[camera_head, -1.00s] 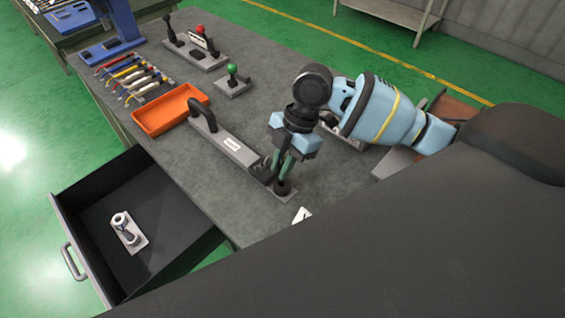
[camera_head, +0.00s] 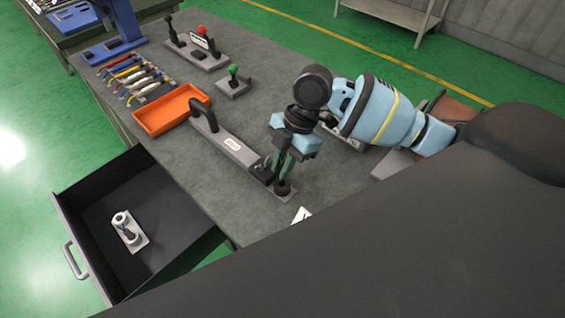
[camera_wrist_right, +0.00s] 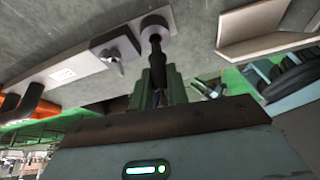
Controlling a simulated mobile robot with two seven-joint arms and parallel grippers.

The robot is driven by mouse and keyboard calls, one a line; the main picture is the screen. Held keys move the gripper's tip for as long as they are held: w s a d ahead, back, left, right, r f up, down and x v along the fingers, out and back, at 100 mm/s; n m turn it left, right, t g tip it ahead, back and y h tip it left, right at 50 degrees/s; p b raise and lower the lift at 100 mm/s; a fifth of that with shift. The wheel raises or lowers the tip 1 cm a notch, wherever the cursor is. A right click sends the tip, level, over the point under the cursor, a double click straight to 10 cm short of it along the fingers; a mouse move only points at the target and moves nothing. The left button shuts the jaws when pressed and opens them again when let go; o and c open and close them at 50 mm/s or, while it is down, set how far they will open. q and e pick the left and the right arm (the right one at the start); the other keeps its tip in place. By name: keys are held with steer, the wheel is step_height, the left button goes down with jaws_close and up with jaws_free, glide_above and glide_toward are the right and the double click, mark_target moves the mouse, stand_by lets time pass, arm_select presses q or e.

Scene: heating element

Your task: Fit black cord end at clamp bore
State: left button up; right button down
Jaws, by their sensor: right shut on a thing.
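The grey heating unit is a long bar (camera_head: 234,148) with a label, lying on the bench; a black bent cord or handle (camera_head: 203,113) rises at its far end. Near its other end are a small dark clamp block and a round boss (camera_head: 283,188). My right gripper (camera_head: 287,168) points down over this end. In the right wrist view, its green fingers (camera_wrist_right: 158,88) are shut on a black cord end (camera_wrist_right: 154,66). The cord end's thin tip meets the round boss (camera_wrist_right: 155,22); how deep it sits in the bore is hidden. My left gripper is out of view.
An orange tray (camera_head: 171,111), several coloured tools (camera_head: 130,78) and lever boxes (camera_head: 195,50) stand farther back. An open drawer (camera_head: 170,212) holding a grey-white fitting (camera_head: 128,230) juts out at left. A small white card (camera_head: 301,215) lies near the boss.

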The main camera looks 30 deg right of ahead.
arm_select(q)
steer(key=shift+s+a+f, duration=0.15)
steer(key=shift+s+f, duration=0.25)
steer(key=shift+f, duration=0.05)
arm_select(e)
steer(key=shift+f, duration=0.9)
arm_select(q)
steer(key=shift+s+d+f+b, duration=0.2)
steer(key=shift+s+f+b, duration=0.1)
steer(key=shift+b, duration=0.15)
arm_select(e)
steer(key=shift+f, duration=0.9)
steer(key=c, duration=1.4)
jaws_free()
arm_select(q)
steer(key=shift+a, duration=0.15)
arm_select(e)
steer(key=shift+o, duration=0.6)
steer(key=shift+r, duration=0.1)
steer(key=v, duration=0.7)
steer(key=shift+d+r, duration=0.2)
steer(key=shift+r, duration=0.05)
